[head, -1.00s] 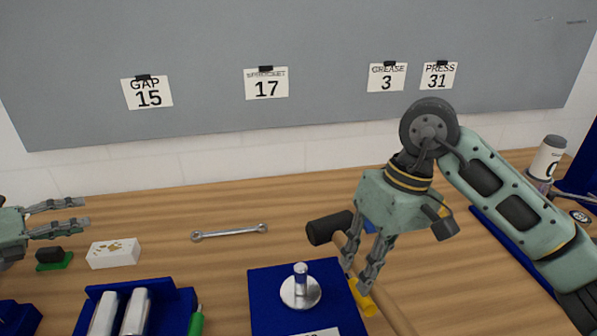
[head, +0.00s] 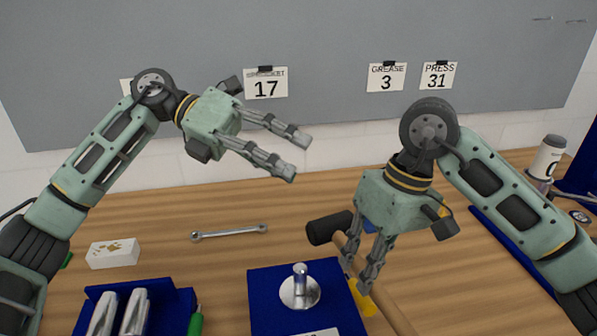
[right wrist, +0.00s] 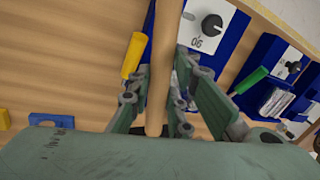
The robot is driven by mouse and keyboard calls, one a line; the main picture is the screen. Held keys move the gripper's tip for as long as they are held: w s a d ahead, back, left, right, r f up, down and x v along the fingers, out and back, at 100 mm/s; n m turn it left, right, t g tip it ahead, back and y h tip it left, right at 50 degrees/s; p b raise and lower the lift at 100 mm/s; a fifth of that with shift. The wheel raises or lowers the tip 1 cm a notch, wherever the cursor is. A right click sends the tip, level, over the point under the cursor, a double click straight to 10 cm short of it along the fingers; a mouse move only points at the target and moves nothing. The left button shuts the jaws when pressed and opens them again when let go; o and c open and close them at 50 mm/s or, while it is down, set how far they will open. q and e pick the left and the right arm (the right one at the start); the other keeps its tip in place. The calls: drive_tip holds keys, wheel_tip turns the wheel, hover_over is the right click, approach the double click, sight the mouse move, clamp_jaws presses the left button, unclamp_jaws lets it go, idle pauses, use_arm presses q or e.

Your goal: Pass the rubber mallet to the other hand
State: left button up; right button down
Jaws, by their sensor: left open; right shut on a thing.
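The rubber mallet has a black head (head: 329,228) and a light wooden handle (head: 395,314). My right gripper (head: 361,276) is shut on the handle, just to the right of the head. In the right wrist view the handle (right wrist: 161,75) runs between the two fingers of that gripper. My left gripper (head: 296,156) is open and empty, up and to the left of the mallet head and apart from it. Its fingers point right.
A wrench (head: 229,232) and a white block (head: 113,253) lie to the left. A white bottle (head: 548,158) stands far right.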

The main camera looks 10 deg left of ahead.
sight(325, 220)
drive_tip(key=shift+r, duration=0.1)
use_arm(q)
drive_tip(key=d+f+m+y, duration=0.1)
drive_tip(key=d+f+y, duration=0.1)
drive_tip(key=f, duration=0.2)
drive_tip(key=w+d+f+m+t+y, duration=0.1)
drive_tip(key=d+f+y, duration=0.2)
drive_tip(key=f, duration=0.2)
drive_tip(key=d+f+m+t+y, duration=0.1)
drive_tip(key=d+f+y, duration=0.1)
drive_tip(key=f+y, duration=0.1)
drive_tip(key=shift+w+d+f, duration=0.25)
drive_tip(key=shift+w+f, duration=0.15)
drive_tip(key=shift+f, duration=0.35)
drive_tip(key=shift+c, duration=0.4)
clamp_jaws()
drive_tip(key=shift+r, duration=0.1)
use_arm(e)
drive_tip(key=c, duration=1.5)
unclamp_jaws()
drive_tip(key=shift+c, duration=0.2)
